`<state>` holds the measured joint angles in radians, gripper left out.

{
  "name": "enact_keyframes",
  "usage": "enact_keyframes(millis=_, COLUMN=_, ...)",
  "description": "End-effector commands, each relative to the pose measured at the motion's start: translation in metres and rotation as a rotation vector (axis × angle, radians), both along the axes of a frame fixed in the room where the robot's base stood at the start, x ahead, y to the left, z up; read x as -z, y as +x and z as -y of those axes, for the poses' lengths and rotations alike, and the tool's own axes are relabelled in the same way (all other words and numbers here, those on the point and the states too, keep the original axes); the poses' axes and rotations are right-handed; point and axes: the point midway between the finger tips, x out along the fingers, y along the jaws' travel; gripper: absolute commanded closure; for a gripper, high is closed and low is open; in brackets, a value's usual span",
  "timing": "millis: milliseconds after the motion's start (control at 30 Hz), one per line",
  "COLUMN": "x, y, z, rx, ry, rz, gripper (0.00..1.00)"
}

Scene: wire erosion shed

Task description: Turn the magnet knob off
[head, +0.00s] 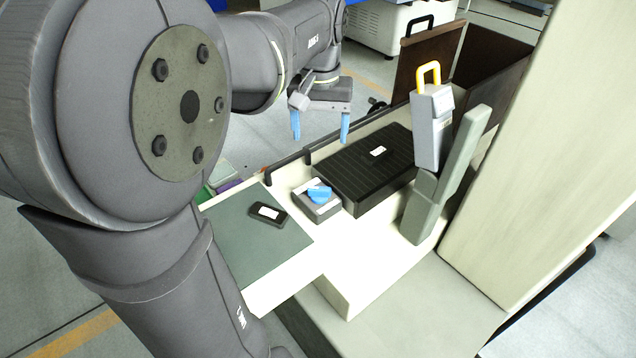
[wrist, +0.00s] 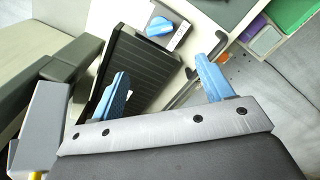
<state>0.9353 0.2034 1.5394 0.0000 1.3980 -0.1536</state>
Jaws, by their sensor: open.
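The blue magnet knob (head: 319,191) sits on top of a small grey box (head: 317,208) at the near end of a black ribbed plate (head: 345,177). The knob also shows in the wrist view (wrist: 159,26), at the top middle, with the box (wrist: 176,38) under it. My gripper (head: 320,128) has two blue fingers spread apart with nothing between them. It hangs above and beyond the plate and is apart from the knob. In the wrist view my gripper (wrist: 165,88) has the ribbed plate (wrist: 137,72) below its fingers.
A small black device (head: 267,213) lies on a green-grey mat (head: 247,245) left of the knob. A dark rail (head: 330,148) runs behind the plate. A grey block with a yellow handle (head: 431,120) and a tall grey-green post (head: 455,165) stand at the right. A cream panel (head: 560,150) rises beyond.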

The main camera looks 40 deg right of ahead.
Motion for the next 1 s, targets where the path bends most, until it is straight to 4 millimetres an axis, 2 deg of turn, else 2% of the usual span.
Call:
enact_keyframes(millis=100, x=-0.014, y=-0.002, z=-0.002, rx=0.068, ry=0.0, rz=0.0, gripper=0.27)
enact_keyframes(millis=267, x=-0.003, y=-0.002, z=-0.003, rx=0.082, ry=0.003, rz=-0.003, gripper=0.27)
enact_keyframes(millis=367, x=0.014, y=-0.002, z=-0.003, rx=0.081, ry=0.004, rz=-0.003, gripper=0.27)
enact_keyframes(millis=800, x=0.11, y=-0.002, z=-0.003, rx=0.079, ry=0.005, rz=-0.003, gripper=0.27)
enact_keyframes(millis=1000, x=0.142, y=-0.002, z=-0.003, rx=0.079, ry=0.003, rz=-0.003, gripper=0.27)
